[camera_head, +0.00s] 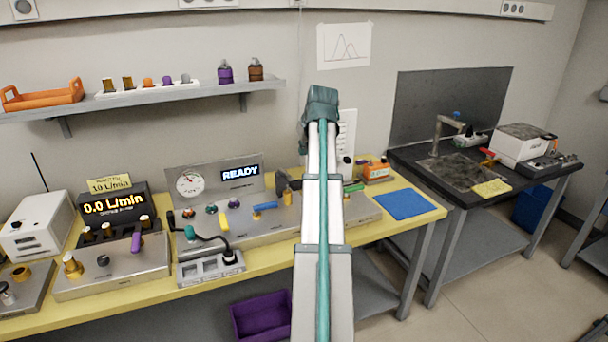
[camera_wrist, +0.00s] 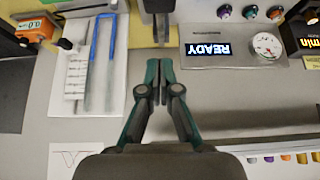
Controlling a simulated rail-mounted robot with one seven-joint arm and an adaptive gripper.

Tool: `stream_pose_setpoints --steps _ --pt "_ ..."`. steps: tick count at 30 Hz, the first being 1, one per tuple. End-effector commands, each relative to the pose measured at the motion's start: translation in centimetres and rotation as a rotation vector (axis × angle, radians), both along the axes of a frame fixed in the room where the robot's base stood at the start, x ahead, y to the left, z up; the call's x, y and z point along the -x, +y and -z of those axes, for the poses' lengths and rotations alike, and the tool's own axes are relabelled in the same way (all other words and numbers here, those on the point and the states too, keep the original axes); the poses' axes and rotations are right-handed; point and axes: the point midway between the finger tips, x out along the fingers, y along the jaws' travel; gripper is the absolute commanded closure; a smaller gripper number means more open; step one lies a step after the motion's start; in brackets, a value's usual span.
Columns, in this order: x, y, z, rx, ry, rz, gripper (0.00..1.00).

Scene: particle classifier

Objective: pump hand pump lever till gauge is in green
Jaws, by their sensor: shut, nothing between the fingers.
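The round white gauge (camera_head: 190,184) sits on the upright grey panel, left of the lit READY display (camera_head: 240,173). It also shows upside down in the wrist view (camera_wrist: 266,45). Its needle and any green band are too small to read. A dark upright part (camera_wrist: 157,8) lies just beyond my fingertips at the top of the wrist view; I cannot tell whether it is the pump lever. My gripper (camera_wrist: 159,62) is shut and empty, apart from that part. In the head view my arm hides much of this area. A blue handle (camera_head: 265,207) lies on the console.
A grey console (camera_head: 245,232) with coloured knobs fills the middle of the yellow bench. A flow meter (camera_head: 107,206) reading 0.0 L/min stands left. An orange box (camera_head: 377,171) and a blue mat (camera_head: 405,204) lie right. A wall shelf (camera_head: 180,96) hangs above.

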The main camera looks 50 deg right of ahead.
Motion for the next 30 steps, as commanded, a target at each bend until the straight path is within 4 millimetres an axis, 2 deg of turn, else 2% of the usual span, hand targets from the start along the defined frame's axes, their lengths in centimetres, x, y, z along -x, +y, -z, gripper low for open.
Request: stream_pose_setpoints --steps 9,14,20,30 --pt "-0.1 -0.1 0.1 0.001 -0.003 -0.001 1.0" --pt "-0.5 -0.3 0.8 0.0 -0.002 -0.001 1.0" --pt "-1.8 -1.2 3.1 -0.001 -0.002 -0.001 1.0" --pt "-4.7 -3.0 8.3 -0.001 -0.002 -0.001 1.0"
